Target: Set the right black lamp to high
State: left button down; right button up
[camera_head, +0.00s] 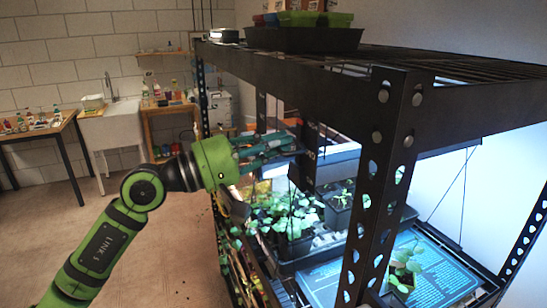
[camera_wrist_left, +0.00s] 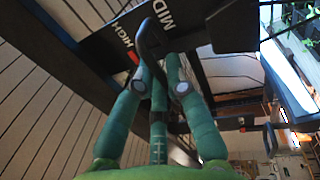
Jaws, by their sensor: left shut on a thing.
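A black lamp housing (camera_head: 309,158) hangs under the rack's top, its end plate facing my left gripper. In the wrist view the black plate (camera_wrist_left: 208,27) carries the words HIGH and MID, with a small red mark beside HIGH. My left gripper (camera_head: 290,143) has green fingers and reaches in from the left to the lamp's end. In the wrist view its fingertips (camera_wrist_left: 160,88) are shut on a black curved lever (camera_wrist_left: 151,38), which lies across the plate between HIGH and MID. The lever's exact setting is hard to tell. My right gripper is not in view.
The black metal rack post (camera_head: 378,180) stands close on the right. Potted seedlings (camera_head: 285,215) stand on the lit shelf below my gripper. A dark tray (camera_head: 305,39) sits on top. Floor on the left is clear; a sink (camera_head: 113,130) stands at the back.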

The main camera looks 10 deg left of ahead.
pick_arm(q)
jog(key=shift+a+r, duration=0.1)
jog(key=shift+r, duration=0.3)
jog(key=c, duration=1.3)
grip_release()
jog(key=shift+o, duration=0.2)
jog(key=shift+f, duration=0.1)
jog(key=v, duration=1.2)
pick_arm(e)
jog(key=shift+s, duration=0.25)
pick_arm(q)
jog(key=shift+f, duration=0.1)
